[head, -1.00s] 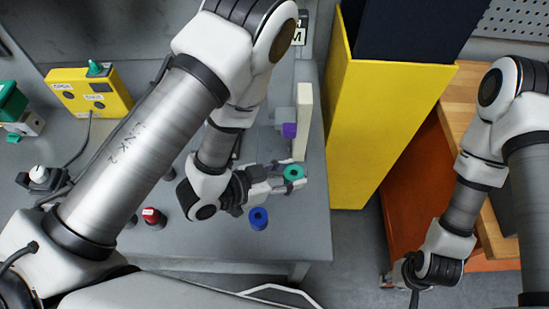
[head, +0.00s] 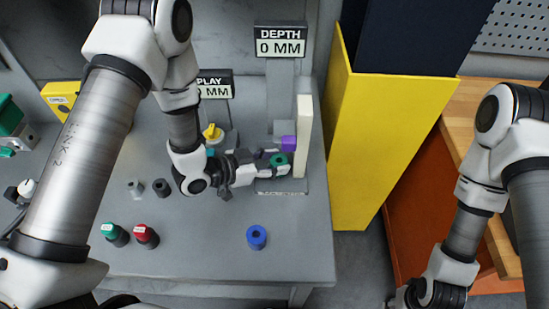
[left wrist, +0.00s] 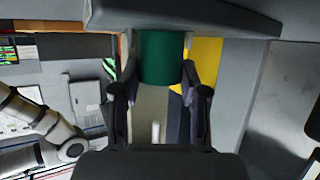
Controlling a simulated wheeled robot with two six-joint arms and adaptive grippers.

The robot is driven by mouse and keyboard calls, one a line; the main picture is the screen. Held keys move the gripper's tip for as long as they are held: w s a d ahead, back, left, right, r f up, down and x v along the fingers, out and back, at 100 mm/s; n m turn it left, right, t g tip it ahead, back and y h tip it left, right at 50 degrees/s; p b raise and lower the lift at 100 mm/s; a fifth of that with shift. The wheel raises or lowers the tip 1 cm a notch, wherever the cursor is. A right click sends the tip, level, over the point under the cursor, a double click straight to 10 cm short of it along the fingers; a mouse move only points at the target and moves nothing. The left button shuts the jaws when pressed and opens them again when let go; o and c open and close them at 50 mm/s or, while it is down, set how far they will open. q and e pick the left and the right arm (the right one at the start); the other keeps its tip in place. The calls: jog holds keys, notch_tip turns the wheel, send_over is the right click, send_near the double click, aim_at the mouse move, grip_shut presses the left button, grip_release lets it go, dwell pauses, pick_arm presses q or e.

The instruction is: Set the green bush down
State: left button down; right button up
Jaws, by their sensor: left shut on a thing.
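The green bush (head: 279,160) is a short green cylinder held between the fingertips of my left gripper (head: 274,164). The left gripper is shut on it, pointing right in the head view, just in front of a purple part (head: 288,143) and left of a white upright post (head: 303,135). A grey base plate (head: 282,187) lies below and in front of the bush; whether they touch cannot be told. In the left wrist view the green bush (left wrist: 160,57) sits between both fingers, close to a grey bar above it.
A blue bush (head: 256,237) stands near the table's front edge. Red (head: 146,236) and green (head: 115,235) knobs stand front left. A depth display (head: 280,41) stands behind. A tall yellow bin (head: 390,130) borders the table's right side. The front table is mostly clear.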

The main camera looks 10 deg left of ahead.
pick_arm(q)
jog(key=shift+s+f, duration=0.1)
jog(key=shift+f, duration=0.05)
jog(key=c, duration=0.6)
grip_release()
jog(key=shift+a+r, duration=0.1)
jog(key=shift+r, duration=0.15)
jog(key=shift+b+v, duration=0.65)
jog(key=shift+v, duration=5.25)
